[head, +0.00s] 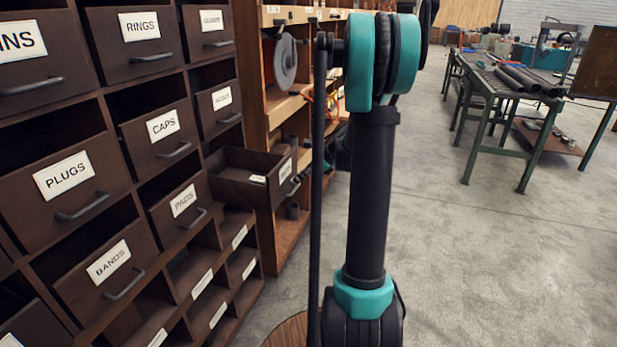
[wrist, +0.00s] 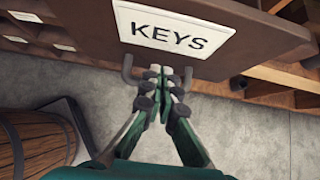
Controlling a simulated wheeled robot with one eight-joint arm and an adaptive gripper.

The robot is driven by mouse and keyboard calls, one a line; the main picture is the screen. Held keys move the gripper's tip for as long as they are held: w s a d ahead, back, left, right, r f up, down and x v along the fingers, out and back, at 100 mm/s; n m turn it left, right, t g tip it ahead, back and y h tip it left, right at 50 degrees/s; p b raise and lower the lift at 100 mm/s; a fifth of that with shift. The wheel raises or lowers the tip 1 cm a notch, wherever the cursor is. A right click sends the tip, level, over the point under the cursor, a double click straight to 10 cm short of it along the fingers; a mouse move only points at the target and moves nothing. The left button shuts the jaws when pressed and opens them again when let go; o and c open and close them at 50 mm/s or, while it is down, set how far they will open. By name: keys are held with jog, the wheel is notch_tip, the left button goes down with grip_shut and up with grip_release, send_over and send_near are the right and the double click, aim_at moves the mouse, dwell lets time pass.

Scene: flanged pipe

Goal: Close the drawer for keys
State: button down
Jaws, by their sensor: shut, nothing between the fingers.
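The keys drawer (head: 236,188) is pulled out of the right column of the cabinet in the head view, its inside showing from above. Its label is too small to read there. In the wrist view, the brown drawer front (wrist: 260,45) fills the top, with a white KEYS label (wrist: 178,30) and a dark bow handle (wrist: 128,68) below it. My gripper (wrist: 160,72) is shut and empty, its fingertips in front of the handle's middle, which they hide. I cannot tell whether they touch it. My gripper cannot be made out in the head view.
The other labelled drawers, such as PADS (head: 180,205) and CAPS (head: 160,130), sit in the cabinet on the left. A wooden shelf unit (head: 262,90) stands just beyond. A green workbench with pipes (head: 505,88) stands far right. The concrete floor (head: 480,270) between is clear.

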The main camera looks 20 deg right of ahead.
jog(key=shift+w+a, duration=0.55)
jog(key=shift+a, duration=0.15)
jog(key=shift+a, duration=0.1)
jog(key=w+a, duration=0.4)
jog(key=a, duration=0.2)
jog(key=w+a, duration=0.4)
jog(key=a, duration=0.2)
jog(key=w+a, duration=0.5)
jog(key=a, duration=0.1)
jog(key=shift+w, duration=0.1)
jog(key=shift+w+a, duration=0.15)
jog(key=shift+a, duration=0.05)
jog(key=shift+r, duration=0.1)
